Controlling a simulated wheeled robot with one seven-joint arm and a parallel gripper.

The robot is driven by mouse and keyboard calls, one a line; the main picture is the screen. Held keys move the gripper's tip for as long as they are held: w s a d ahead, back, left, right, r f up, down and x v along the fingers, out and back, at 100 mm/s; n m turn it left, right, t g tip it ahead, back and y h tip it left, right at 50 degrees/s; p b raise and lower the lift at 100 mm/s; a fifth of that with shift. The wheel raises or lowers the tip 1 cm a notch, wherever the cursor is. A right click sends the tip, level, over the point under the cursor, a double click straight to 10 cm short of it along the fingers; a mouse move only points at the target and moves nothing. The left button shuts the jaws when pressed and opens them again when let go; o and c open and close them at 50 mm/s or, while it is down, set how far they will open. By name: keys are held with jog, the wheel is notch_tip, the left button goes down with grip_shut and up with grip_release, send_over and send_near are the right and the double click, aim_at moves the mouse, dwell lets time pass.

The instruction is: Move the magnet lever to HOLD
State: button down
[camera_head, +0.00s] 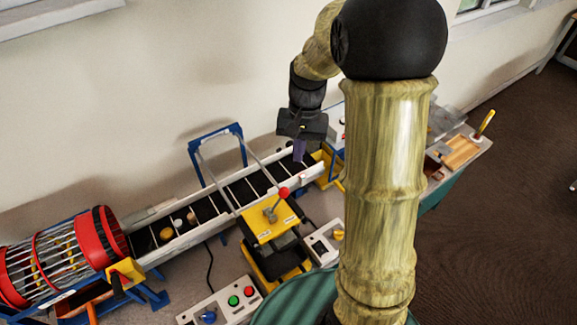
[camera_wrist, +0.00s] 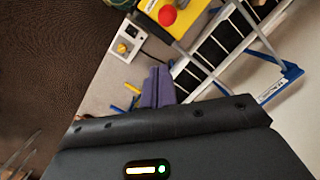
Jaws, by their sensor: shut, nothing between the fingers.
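The magnet lever (camera_head: 283,191) has a red ball knob on a short metal stem. It rises from a yellow box (camera_head: 262,226) beside the conveyor, and the stem leans toward the upper right. Small labels on the box top are too small to read surely. In the wrist view the red knob (camera_wrist: 168,15) is seen from above, near the top edge, on its yellow box (camera_wrist: 184,24). My gripper (camera_head: 299,156) is above the conveyor's right end, beyond the lever and apart from it. Its purple fingers (camera_wrist: 159,72) are together and empty.
The conveyor (camera_head: 205,208) runs along the wall, with a blue-and-grey frame (camera_head: 217,131) over it. A red barred drum (camera_head: 60,255) stands at its left end. A button box (camera_head: 222,305) and a small control box (camera_head: 325,243) flank the lever box. A wooden tray (camera_head: 461,152) lies at right.

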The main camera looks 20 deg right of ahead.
jog(key=shift+m+g+y, duration=0.6)
jog(key=shift+m+g, duration=0.2)
jog(key=w+r, duration=0.1)
jog(key=w, duration=0.1)
jog(key=w+d+r+p, duration=0.1)
jog(key=w, duration=0.1)
jog(key=shift+w+d+r, duration=0.1)
jog(key=shift+r, duration=0.25)
jog(key=p, duration=0.5)
send_near(278, 202)
jog(key=f, duration=0.1)
jog(key=w+d+f, duration=0.1)
jog(key=f, duration=0.2)
jog(key=shift+w+d+f, duration=0.25)
jog(key=shift+w+d, duration=0.05)
jog(key=shift+d, duration=0.1)
jog(key=shift+s+a, duration=0.1)
jog(key=shift+f, duration=0.15)
